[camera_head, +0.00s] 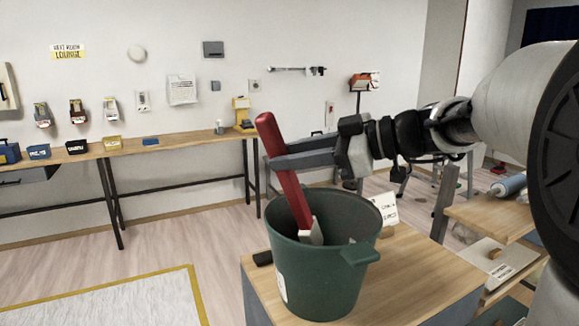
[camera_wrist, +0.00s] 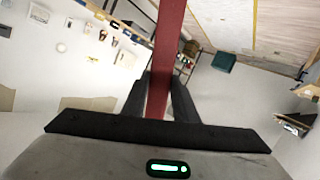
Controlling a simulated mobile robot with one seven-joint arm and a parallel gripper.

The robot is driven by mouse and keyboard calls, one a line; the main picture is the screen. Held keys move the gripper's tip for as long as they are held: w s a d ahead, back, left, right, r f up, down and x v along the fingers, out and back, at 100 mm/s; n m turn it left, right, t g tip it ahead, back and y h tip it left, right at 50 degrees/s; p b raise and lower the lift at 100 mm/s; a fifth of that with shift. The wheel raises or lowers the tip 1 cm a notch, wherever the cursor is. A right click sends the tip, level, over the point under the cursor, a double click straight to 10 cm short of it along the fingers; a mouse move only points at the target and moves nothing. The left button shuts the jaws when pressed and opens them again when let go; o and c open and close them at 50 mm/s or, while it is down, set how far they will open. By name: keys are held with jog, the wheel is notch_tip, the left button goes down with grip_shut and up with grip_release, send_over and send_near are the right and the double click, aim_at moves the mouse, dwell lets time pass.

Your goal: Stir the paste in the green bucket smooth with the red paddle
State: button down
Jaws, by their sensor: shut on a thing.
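The green bucket (camera_head: 318,275) stands on a wooden-topped stand, with its mouth upward. The red paddle (camera_head: 284,175) leans in it, handle up and to the left, with its pale lower end (camera_head: 312,233) inside the bucket. My gripper (camera_head: 275,163) is shut on the paddle's handle above the bucket's rim. In the wrist view the red handle (camera_wrist: 167,55) runs between the two dark fingers (camera_wrist: 160,95). The bucket's front wall hides its floor, and I cannot make out the paste.
The stand's top (camera_head: 405,270) has bare room to the right of the bucket. A long workbench (camera_head: 180,142) with small bins lines the back wall.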

aim_at(269, 116)
jog(key=shift+s+a+r+p, duration=0.35)
jog(key=shift+a+r, duration=0.25)
jog(key=shift+r, duration=1.15)
jog(key=shift+s+a+r+p, duration=0.2)
jog(key=shift+a+r+p, duration=0.35)
jog(key=shift+r, duration=1.25)
jog(key=shift+s+a+r+p, duration=0.3)
jog(key=shift+a+r, duration=0.4)
jog(key=shift+r, duration=1.05)
jog(key=shift+r+p, duration=1.15)
jog(key=shift+r, duration=1.35)
